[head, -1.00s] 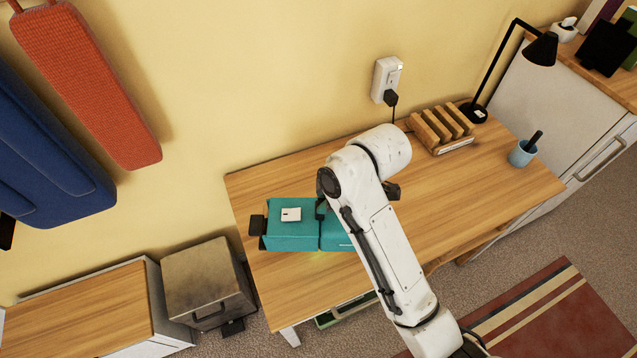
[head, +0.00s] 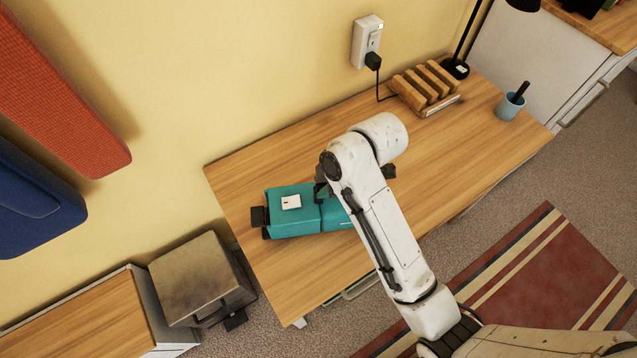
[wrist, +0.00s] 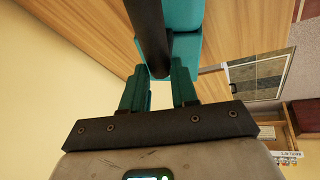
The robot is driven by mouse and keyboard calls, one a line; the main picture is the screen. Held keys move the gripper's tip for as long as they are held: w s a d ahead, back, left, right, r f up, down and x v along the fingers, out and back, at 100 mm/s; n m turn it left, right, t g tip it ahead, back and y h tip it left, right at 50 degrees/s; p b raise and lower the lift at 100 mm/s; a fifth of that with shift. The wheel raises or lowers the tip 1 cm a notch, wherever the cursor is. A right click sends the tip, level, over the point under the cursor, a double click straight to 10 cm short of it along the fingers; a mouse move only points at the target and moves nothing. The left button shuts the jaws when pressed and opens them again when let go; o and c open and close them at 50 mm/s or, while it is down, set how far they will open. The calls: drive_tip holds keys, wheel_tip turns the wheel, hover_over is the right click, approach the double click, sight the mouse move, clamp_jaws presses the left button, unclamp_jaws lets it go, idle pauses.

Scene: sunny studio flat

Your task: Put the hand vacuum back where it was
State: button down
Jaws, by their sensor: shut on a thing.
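The hand vacuum (head: 292,222) is a teal, boxy body with a black end at its left and a small white label on top. In the head view it is over the left part of the wooden desk (head: 440,150). I cannot tell whether it touches the desktop. My gripper (wrist: 158,80) is shut on the vacuum's black bar-like handle (wrist: 150,35), with teal fingers on either side of it. The vacuum's teal body (wrist: 185,50) shows beyond the fingers. In the head view, my arm hides the vacuum's right end and most of the gripper.
A wooden slotted rack (head: 425,88), a blue cup (head: 510,107) and a black lamp (head: 455,68) stand along the desk's right side. A wall socket (head: 367,42) has a black plug and cord. A metal bin (head: 195,275) stands left of the desk. The desk's middle is clear.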

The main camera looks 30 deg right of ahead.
drive_tip(key=shift+r, duration=0.15)
drive_tip(key=c, duration=0.9)
unclamp_jaws()
drive_tip(key=shift+o, duration=0.2)
